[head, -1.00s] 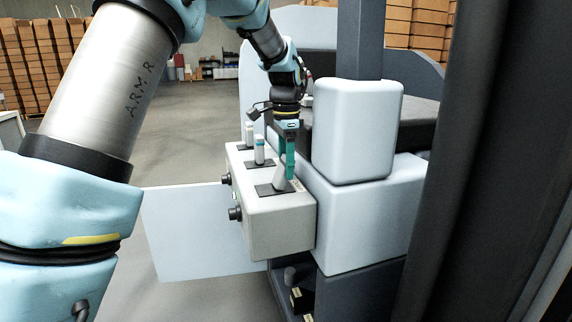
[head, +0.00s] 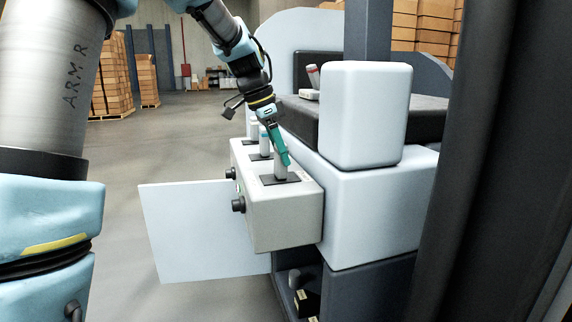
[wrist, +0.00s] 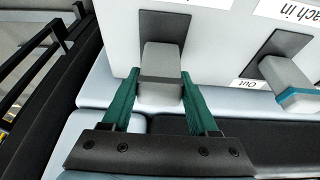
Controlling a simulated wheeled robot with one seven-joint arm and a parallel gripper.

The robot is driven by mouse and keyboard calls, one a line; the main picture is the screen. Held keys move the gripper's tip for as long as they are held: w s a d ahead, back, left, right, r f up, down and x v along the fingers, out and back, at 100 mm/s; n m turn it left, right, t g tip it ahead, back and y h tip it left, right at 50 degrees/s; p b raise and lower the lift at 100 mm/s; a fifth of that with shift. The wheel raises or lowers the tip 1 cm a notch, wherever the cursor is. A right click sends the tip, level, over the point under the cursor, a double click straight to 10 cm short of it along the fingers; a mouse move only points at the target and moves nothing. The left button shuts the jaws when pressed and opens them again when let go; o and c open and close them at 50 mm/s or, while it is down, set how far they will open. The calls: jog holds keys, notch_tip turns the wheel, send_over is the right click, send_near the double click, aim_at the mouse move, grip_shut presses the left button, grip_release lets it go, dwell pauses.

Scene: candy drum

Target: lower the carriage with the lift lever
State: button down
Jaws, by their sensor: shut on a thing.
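The lift lever (head: 281,173), a grey handle, is the nearest of three levers on a pale control box (head: 285,222). My gripper (head: 285,159) has green fingers shut on it from above, and the wrist leans to the left in the head view. In the wrist view the lever (wrist: 160,60) rises from a dark slot plate between the two fingers (wrist: 160,80). Its own label is not readable there. Another lever (wrist: 290,82) with a blue band stands to the right, by labels reading "Out" and "...ach in". I cannot make out the carriage.
Two more levers, one light-blue-tipped (head: 264,138), stand behind the held one. Black knobs (head: 238,205) stick out of the box's side. A pale panel (head: 200,230) juts left. A dark upright (head: 470,150) blocks the right. Open floor (head: 150,150) lies left.

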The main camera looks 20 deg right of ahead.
jog(key=shift+a, duration=0.15)
jog(key=shift+c, duration=0.8)
grip_release()
jog(key=shift+r, duration=0.1)
jog(key=b+v, duration=0.1)
jog(key=v, duration=0.9)
jog(key=shift+a+r+b, duration=0.25)
jog(key=shift+a+b, duration=0.05)
jog(key=shift+b, duration=0.05)
jog(key=shift+w, duration=0.1)
